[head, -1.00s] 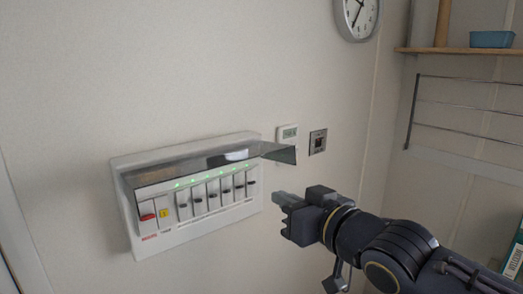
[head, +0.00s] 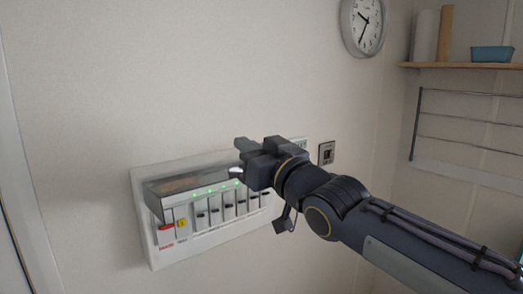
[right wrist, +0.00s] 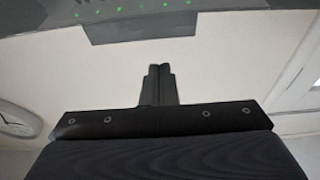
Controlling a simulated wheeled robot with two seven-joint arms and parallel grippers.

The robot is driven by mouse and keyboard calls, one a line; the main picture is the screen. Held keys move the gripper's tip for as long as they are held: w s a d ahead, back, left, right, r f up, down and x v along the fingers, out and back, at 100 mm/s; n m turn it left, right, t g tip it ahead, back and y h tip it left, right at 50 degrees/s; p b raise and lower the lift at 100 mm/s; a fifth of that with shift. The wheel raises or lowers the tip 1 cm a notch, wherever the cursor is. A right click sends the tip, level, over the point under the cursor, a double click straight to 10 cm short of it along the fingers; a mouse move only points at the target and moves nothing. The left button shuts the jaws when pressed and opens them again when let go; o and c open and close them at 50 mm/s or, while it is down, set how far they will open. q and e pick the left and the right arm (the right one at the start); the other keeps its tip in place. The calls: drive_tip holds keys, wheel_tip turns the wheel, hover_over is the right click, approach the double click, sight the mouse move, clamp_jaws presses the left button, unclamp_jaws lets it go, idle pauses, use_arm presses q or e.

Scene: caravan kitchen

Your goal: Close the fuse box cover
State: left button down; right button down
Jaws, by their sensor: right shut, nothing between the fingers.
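The white fuse box (head: 228,231) is on the wall in the head view, with a row of switches and green lights. Its tinted see-through cover (head: 185,183) is raised, sticking out from the top edge above the switches. My right gripper (head: 243,146) is shut and empty in front of the box's upper right part, and it hides the cover's right end. In the right wrist view the shut fingers (right wrist: 160,85) point toward the dark cover (right wrist: 215,20), with a gap seen between them. I cannot tell whether other gripper parts touch the cover. My left gripper is not in view.
A small thermostat (head: 301,145), partly behind my right gripper, and a wall socket (head: 327,153) are right of the box. A clock (head: 363,25) hangs above. A shelf (head: 440,66) and a wire rack (head: 465,134) are at the right. The wall left of the box is bare.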

drive_tip(key=f, duration=0.2)
drive_tip(key=shift+s+d+f, duration=0.3)
drive_tip(key=shift+f, duration=0.1)
